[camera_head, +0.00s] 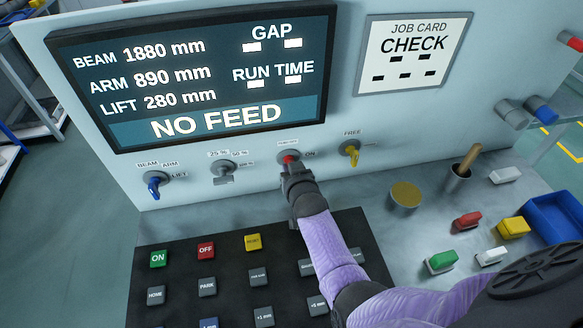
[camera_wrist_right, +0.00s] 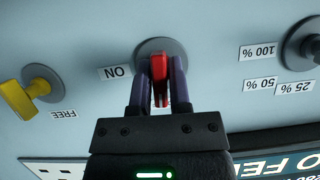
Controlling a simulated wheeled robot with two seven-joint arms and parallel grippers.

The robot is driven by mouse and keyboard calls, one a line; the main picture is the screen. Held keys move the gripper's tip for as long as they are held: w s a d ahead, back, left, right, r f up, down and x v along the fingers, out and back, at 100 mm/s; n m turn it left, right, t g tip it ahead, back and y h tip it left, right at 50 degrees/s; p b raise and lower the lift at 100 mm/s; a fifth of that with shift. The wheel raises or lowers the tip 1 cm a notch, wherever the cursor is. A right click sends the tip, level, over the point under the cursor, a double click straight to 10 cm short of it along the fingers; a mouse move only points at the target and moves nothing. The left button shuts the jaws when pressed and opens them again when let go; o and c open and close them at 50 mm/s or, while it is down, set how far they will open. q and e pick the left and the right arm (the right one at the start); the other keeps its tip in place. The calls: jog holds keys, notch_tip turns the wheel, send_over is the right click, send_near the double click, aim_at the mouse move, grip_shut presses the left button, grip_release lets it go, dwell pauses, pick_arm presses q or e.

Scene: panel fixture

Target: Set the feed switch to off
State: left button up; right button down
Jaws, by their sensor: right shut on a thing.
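The feed switch (camera_head: 289,157) is a red-handled rotary switch on a round grey base, low on the pale panel. A small label above it is too small to read, and "ON" stands to its right. In the right wrist view, which is upside down, the red handle (camera_wrist_right: 158,78) lies between the two fingers, and "ON" is to its left. My right gripper (camera_head: 290,166) is shut on this handle; it also shows in the right wrist view (camera_wrist_right: 159,88). The display (camera_head: 200,75) reads "NO FEED". My left gripper is not in view.
A blue switch (camera_head: 154,185), a grey switch (camera_head: 222,172) and a yellow switch (camera_head: 350,149) flank the feed switch. A black keypad (camera_head: 180,257) lies below. A gold-topped cylinder (camera_head: 405,195), a cup (camera_head: 457,177), coloured blocks and a blue bin (camera_head: 556,222) stand at right.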

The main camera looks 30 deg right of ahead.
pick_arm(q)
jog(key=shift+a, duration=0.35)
pick_arm(e)
jog(key=shift+n, duration=0.3)
jog(key=c, duration=0.7)
grip_release()
jog(key=shift+c, duration=0.2)
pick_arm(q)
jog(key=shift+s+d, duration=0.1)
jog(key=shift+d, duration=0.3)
pick_arm(e)
jog(key=shift+o, duration=0.5)
